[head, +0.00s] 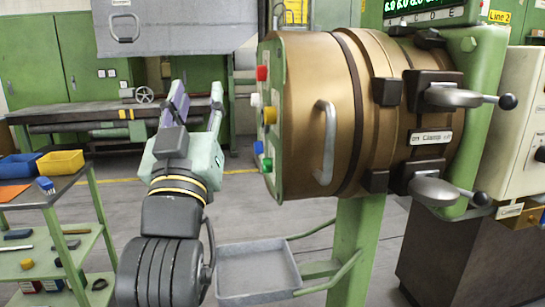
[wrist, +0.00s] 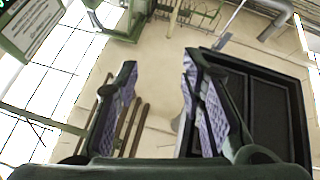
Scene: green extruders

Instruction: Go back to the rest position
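My gripper (head: 197,106) is in the left middle of the head view, raised in the air with its fingers pointing up. It is left of the brown extruder barrel (head: 310,110) and apart from it. In the wrist view my gripper (wrist: 157,90) shows two fingers with purple pads, spread apart with nothing between them. The gripper is open and empty.
The extruder's button panel (head: 268,125) faces my arm closely. A grey tray (head: 255,270) hangs low beside the green post (head: 352,250). A shelf cart (head: 50,215) with yellow (head: 61,162) and blue bins (head: 20,165) stands left. A workbench (head: 80,115) is behind.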

